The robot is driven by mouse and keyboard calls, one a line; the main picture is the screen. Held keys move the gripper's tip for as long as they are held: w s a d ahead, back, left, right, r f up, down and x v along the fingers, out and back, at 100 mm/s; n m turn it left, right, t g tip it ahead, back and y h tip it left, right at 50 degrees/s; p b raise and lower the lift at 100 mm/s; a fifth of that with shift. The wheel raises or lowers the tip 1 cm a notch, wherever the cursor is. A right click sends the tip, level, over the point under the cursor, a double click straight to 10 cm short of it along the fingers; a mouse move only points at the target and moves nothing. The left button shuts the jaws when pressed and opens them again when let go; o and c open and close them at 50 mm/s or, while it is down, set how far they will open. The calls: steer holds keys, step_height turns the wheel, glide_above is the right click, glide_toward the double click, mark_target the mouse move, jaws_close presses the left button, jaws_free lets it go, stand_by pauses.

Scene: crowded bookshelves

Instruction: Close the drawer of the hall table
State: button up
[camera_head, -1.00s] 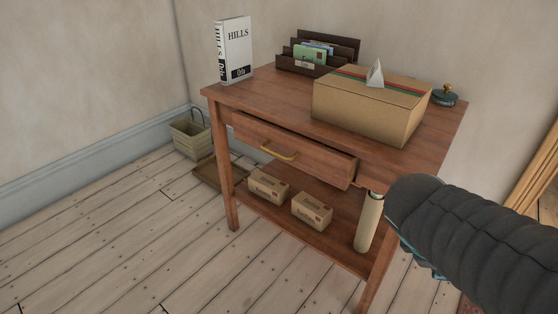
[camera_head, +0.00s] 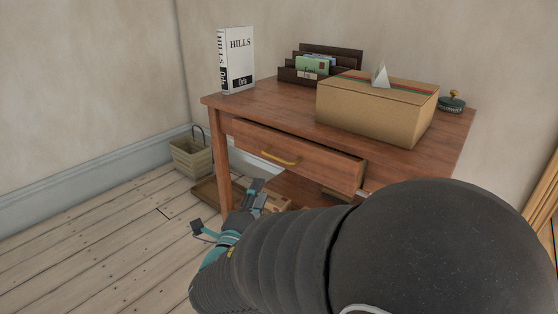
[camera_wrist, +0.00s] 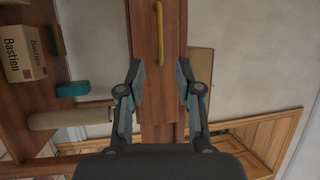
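The wooden hall table (camera_head: 290,110) stands against the wall. Its drawer (camera_head: 325,160) is partly pulled out, its right end standing out from the table frame. The drawer has a yellow handle (camera_head: 280,158), which also shows in the wrist view (camera_wrist: 159,35). My gripper (camera_head: 228,208) is in front of and below the drawer's left part in the head view, with nothing held. In the wrist view my gripper (camera_wrist: 160,75) has its fingers wide apart, with the drawer front (camera_wrist: 146,60) seen between them. I cannot tell whether they touch it. My arm hides the table's lower right.
On the tabletop are a book (camera_head: 237,60), a letter holder (camera_head: 330,62), a tissue box (camera_head: 375,108) and a small green lidded thing (camera_head: 452,101). A basket (camera_head: 190,157) stands left. Lower-shelf boxes (camera_wrist: 22,55) and a cylinder (camera_wrist: 70,118) show. The floor at left is clear.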

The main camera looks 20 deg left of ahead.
mark_target(276, 158)
steer(key=w, duration=0.4)
steer(key=w+r, duration=0.1)
steer(key=w, duration=0.3)
steer(key=w+r+b, duration=0.1)
steer(key=w, duration=0.4)
steer(key=shift+r, duration=0.1)
jaws_close()
